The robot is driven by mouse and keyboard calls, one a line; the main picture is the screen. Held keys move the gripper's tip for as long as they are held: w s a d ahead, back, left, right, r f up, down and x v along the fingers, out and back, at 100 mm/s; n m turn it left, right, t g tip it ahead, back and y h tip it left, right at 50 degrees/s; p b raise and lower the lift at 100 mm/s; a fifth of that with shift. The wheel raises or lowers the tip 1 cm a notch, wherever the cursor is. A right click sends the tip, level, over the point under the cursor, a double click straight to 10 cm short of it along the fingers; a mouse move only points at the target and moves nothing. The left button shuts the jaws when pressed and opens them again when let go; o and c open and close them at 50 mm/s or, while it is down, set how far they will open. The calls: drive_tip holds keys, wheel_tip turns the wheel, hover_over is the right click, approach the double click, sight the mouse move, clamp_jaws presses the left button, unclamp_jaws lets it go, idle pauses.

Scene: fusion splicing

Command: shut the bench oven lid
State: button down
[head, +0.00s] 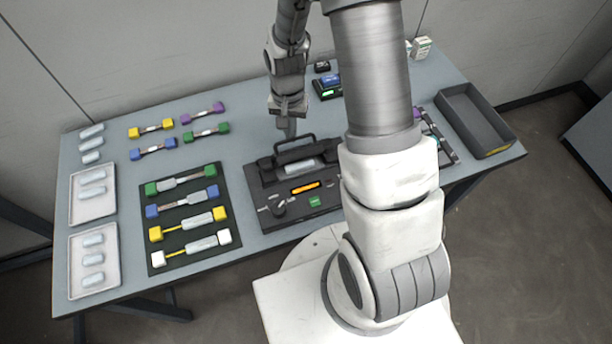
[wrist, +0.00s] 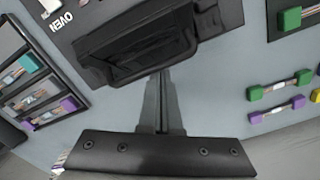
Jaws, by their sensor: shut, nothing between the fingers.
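The bench oven (head: 316,200) is a dark box in the middle of the table, with an orange display and a green button on its front. A pale grey piece shows in its upper part, so the lid appears open. The black lid with its loop handle (head: 296,141) stands at the back of the oven; it also shows in the wrist view (wrist: 140,38), beside the "OVEN" lettering. My gripper (head: 291,134) is shut and empty, pointing down just behind the lid. In the wrist view, its fingers (wrist: 158,82) reach the lid's edge; whether they touch cannot be told.
A dark mat (head: 165,217) with several coloured-end fibre pieces lies left of the oven, with two pale trays (head: 80,210) further left. Loose fibre pieces (head: 205,131) lie behind the mat. A dark open bin (head: 503,136) stands at right. My arm hides part of the table.

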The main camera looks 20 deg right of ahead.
drive_tip(key=shift+s+r, duration=0.15)
drive_tip(key=shift+s, duration=1.6)
drive_tip(key=shift+w+r+p, duration=0.2)
drive_tip(key=shift+r+p, duration=0.6)
drive_tip(key=shift+r, duration=0.4)
drive_tip(key=shift+w+r+p, duration=0.25)
drive_tip(key=shift+r+p, duration=0.6)
drive_tip(key=shift+r, duration=0.3)
drive_tip(key=shift+w+r+p, duration=0.2)
drive_tip(key=shift+r+p, duration=0.6)
drive_tip(key=shift+r, duration=0.4)
drive_tip(key=shift+r, duration=0.2)
wheel_tip(320, 180, up, 9)
drive_tip(key=n+t, duration=0.1)
drive_tip(key=t, duration=0.1)
hover_over(296, 149)
drive_tip(key=w, duration=0.1)
drive_tip(key=s+r+n+t, duration=0.3)
drive_tip(key=s+r+n, duration=0.2)
drive_tip(key=s+r, duration=0.8)
wheel_tip(296, 149, up, 5)
drive_tip(key=shift+s+f+t, duration=0.1)
drive_tip(key=shift+s+t, duration=0.05)
drive_tip(key=shift+t, duration=0.25)
